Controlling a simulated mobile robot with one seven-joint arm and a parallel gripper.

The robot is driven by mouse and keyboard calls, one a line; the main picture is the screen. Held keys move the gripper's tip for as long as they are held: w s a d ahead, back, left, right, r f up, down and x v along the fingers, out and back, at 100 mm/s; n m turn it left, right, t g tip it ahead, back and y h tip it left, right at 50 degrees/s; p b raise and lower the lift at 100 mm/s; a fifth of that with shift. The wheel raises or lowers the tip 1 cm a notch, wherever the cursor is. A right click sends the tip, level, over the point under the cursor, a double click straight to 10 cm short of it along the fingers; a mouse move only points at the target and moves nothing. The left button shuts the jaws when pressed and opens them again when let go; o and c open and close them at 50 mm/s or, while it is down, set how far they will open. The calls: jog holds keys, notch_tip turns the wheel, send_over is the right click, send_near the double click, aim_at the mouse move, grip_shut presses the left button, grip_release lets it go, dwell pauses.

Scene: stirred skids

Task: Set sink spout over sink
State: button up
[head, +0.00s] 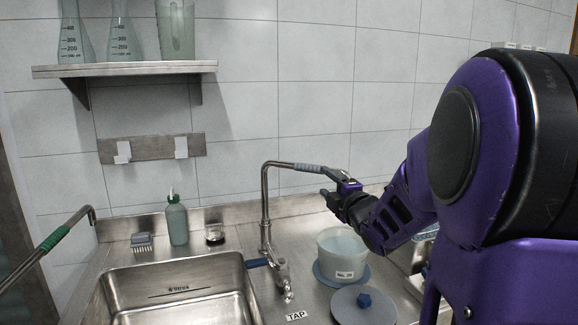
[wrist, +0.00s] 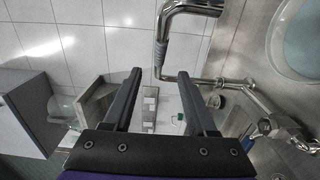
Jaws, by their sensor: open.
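The metal sink spout (head: 282,164) rises from the tap base and bends right, away from the sink (head: 180,285). Its end, with a grey sleeve (head: 308,168), points over the counter near the white tub. My gripper (head: 330,184) is open and empty, close to the spout's outer end. In the wrist view, the grey sleeve (wrist: 162,50) shows just past the fingertips, roughly centred on the gap between them (wrist: 160,74). Whether a finger touches the spout I cannot tell. The steel sink basin lies to the left of the tap base.
A white tub (head: 341,262) stands below my gripper, with a grey lid (head: 362,306) in front. A blue tap handle (head: 257,263) sits by the sink. Another pipe with a green sleeve (head: 54,238) enters from the left.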

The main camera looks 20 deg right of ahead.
jog(key=w, duration=1.5)
jog(key=shift+p, duration=0.35)
jog(key=shift+w+d, duration=0.1)
grip_shut()
dwell(0.5)
